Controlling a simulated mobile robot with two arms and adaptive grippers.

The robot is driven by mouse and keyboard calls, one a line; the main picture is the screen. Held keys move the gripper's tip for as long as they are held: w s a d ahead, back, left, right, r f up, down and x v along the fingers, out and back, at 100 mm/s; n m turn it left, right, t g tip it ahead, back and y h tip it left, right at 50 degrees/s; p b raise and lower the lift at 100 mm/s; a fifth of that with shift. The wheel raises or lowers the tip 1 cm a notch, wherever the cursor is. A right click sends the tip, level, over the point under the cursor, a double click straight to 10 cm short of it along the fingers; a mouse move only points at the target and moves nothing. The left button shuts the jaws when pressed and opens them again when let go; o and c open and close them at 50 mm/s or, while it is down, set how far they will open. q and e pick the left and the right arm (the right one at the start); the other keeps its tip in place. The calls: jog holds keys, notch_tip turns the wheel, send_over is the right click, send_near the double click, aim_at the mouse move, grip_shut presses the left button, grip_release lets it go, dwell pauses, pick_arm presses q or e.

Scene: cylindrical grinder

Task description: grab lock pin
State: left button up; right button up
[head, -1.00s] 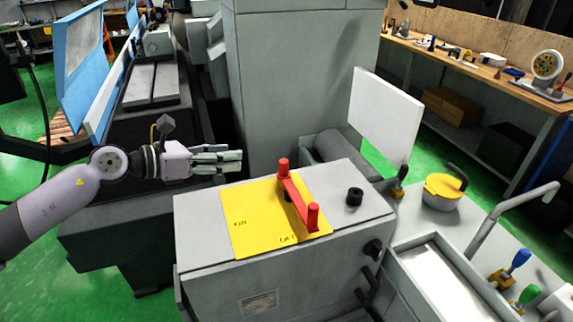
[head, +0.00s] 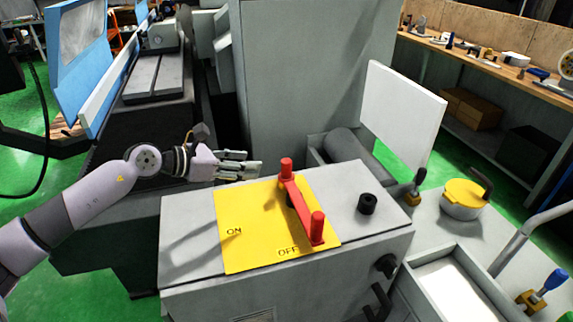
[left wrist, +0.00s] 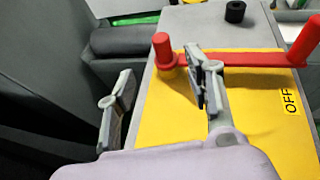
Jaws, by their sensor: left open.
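A red lever (head: 302,210) with an upright round peg (head: 286,168) at its far end and another peg (head: 318,226) at its near end lies over a yellow ON/OFF plate (head: 232,255). No part is marked as the lock pin; a short black cylinder (head: 367,204) stands right of the lever. My left gripper (head: 258,168) is open and empty, just left of the far peg. In the left wrist view its fingers (left wrist: 162,92) are spread; the right finger overlaps the lever beside the far peg (left wrist: 165,50). I cannot tell whether it touches.
The plate lies on a grey box (head: 180,235) with a black knob (head: 387,265) on its side. A tall grey housing (head: 310,80) stands behind, and a white panel (head: 402,115) at back right. A yellow-lidded pot (head: 463,195) stands further right.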

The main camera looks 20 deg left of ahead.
aim_at(282, 162)
pick_arm(q)
jog(key=p+x, duration=0.3)
jog(key=x, duration=0.5)
jog(key=shift+w+d, duration=0.15)
jog(key=shift+d, duration=0.05)
jog(key=p+x, duration=0.2)
jog(key=x, duration=0.2)
jog(key=shift+w+d, duration=0.1)
jog(key=shift+w, duration=0.1)
jog(key=shift+w+d+f, duration=0.1)
jog(key=shift+f, duration=0.1)
jog(key=shift+c, duration=0.5)
jog(key=c, duration=0.9)
grip_shut()
jog(key=shift+r, duration=0.1)
